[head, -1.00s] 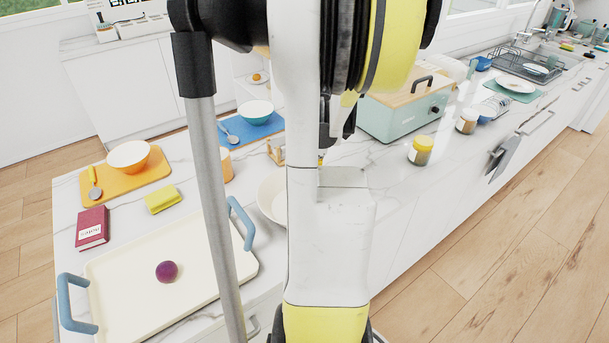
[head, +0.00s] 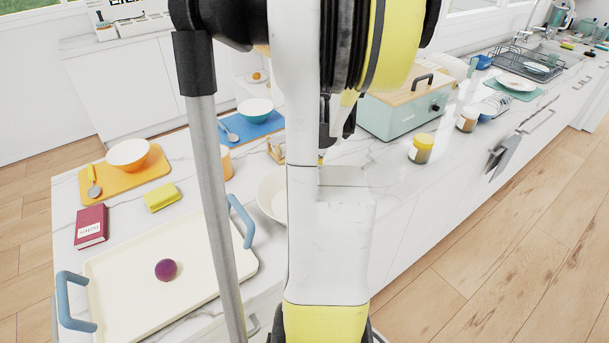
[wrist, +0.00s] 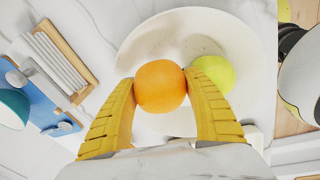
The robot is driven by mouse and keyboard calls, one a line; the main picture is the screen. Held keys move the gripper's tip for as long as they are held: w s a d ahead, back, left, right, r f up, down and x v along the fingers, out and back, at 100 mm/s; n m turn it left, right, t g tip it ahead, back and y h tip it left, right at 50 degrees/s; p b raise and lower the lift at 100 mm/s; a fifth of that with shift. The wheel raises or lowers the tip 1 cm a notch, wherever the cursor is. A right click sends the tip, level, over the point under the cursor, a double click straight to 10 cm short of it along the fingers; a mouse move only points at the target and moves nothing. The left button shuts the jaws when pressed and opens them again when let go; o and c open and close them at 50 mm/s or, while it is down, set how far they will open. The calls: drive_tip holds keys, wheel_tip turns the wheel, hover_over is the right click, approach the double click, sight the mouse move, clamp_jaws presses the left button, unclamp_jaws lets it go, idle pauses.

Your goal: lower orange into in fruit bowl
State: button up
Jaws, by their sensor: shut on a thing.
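In the wrist view the orange (wrist: 161,86) is held between the two yellow fingers of my gripper (wrist: 161,90), which is shut on it. Behind it is the fruit bowl, a wide off-white bowl (wrist: 190,30), with the orange over its inside. A yellow-green round fruit (wrist: 214,73) lies in the bowl, just right of the orange in the picture. I cannot tell the orange's height above the bowl floor. In the head view only the left part of the bowl (head: 269,197) shows; my arm hides the rest, and the gripper and held orange are hidden.
A cream tray (head: 120,295) with blue handles holds a purple fruit (head: 166,270). A toast rack (wrist: 62,60) and a blue board (wrist: 35,98) lie left of the bowl. A teal box (head: 405,118) and a yellow-lidded jar (head: 422,149) stand farther right on the counter.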

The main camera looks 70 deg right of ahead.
drive_tip(key=o, duration=1.4)
drive_tip(key=shift+c, duration=0.2)
drive_tip(key=r, duration=0.4)
drive_tip(key=s+r, duration=0.1)
drive_tip(key=r, duration=0.3)
drive_tip(key=s+r, duration=0.1)
drive_tip(key=r, duration=0.3)
drive_tip(key=shift+a, duration=0.25)
